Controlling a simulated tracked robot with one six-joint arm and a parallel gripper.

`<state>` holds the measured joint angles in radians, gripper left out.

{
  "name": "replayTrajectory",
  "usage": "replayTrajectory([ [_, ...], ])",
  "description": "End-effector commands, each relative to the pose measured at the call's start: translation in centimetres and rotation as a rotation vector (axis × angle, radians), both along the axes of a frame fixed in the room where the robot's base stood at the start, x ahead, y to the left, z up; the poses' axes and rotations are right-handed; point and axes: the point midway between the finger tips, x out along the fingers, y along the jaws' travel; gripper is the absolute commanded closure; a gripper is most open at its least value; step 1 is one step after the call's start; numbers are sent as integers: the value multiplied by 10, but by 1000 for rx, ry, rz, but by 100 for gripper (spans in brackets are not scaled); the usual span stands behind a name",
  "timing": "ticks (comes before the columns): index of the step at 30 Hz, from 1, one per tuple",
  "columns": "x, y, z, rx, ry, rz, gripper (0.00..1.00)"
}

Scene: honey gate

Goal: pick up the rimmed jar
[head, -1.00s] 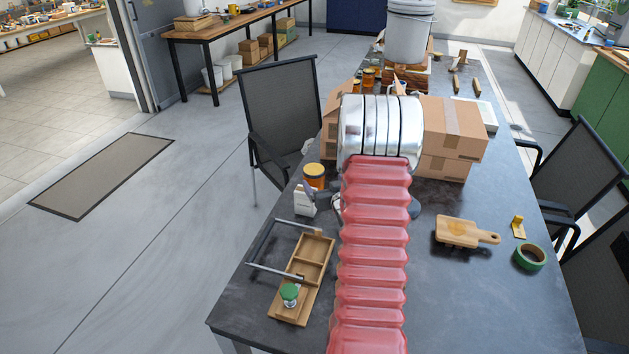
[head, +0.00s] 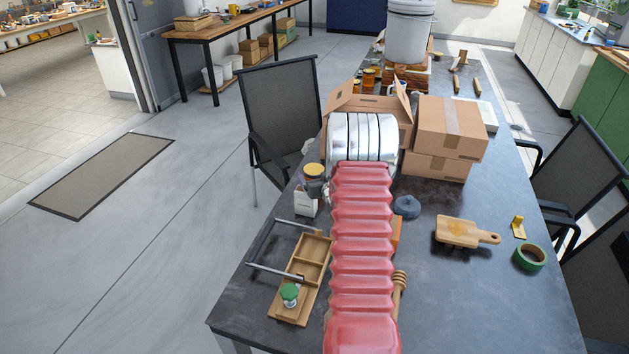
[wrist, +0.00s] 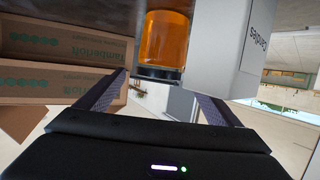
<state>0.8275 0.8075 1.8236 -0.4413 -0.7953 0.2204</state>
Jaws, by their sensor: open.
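A jar of amber honey (wrist: 167,40) stands on the table and appears upside down in the wrist view, with a dark rim at its lid end. In the head view the jar (head: 313,170) shows its yellow-orange top, left of my arm, partly hidden by a grey part of my gripper. In the wrist view my gripper (wrist: 160,86) is open and empty, its two fingers pointing toward the jar from either side. The jar lies roughly between their lines; I cannot tell whether they touch it.
A white box (wrist: 222,45) stands close beside the jar. Cardboard boxes (head: 447,128) stand behind, to the right of my arm. A wooden tray with a handle (head: 313,270) lies at the front left. A paddle board (head: 459,232) and green tape (head: 529,257) lie on the right.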

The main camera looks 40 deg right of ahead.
Motion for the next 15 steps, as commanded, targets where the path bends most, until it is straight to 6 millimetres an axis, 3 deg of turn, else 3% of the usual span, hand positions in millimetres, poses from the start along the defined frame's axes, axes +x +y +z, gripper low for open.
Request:
replayTrajectory([
  [8,4,-2,-2,0,1,0,13],
  [15,27,-14,-9,-1,0,0,13],
])
